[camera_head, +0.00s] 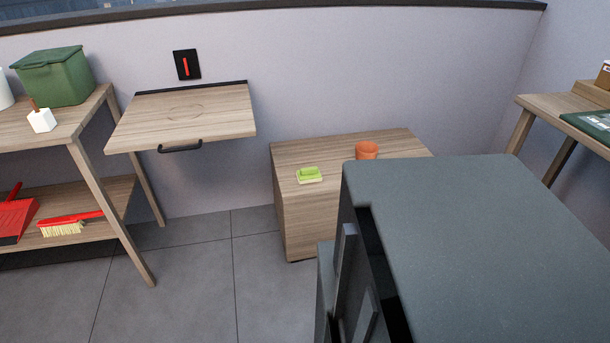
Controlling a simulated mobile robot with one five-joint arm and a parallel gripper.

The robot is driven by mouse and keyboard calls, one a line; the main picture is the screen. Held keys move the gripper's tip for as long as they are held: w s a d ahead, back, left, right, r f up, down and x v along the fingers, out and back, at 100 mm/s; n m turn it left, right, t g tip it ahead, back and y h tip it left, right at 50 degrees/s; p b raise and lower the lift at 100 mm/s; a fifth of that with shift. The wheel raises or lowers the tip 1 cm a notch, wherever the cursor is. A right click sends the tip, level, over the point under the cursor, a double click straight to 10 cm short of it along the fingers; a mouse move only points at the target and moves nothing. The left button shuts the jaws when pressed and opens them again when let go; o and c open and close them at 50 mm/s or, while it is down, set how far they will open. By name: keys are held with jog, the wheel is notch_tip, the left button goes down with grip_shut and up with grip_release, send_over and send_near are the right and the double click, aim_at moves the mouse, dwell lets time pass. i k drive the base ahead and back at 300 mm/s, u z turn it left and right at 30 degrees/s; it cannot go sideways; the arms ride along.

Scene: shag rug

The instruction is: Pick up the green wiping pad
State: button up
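The green wiping pad (309,173) is a small bright green block with a paler base. It lies on top of a low wooden cabinet (296,218) against the back wall, near the cabinet's left front part. My gripper is not in this view, so I cannot see whether it holds anything.
An orange pot (366,150) stands on the same cabinet, right of the pad. A large grey-topped block (480,230) fills the right foreground and hides part of the cabinet. A fold-down wall table (185,115) and shelf (85,125) are left. Tiled floor (190,270) is clear.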

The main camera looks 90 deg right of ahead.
aim_at(310, 174)
jog(key=k, duration=1.4)
jog(key=z, duration=1)
jog(key=i, duration=0.5)
jog(key=z, duration=0.05)
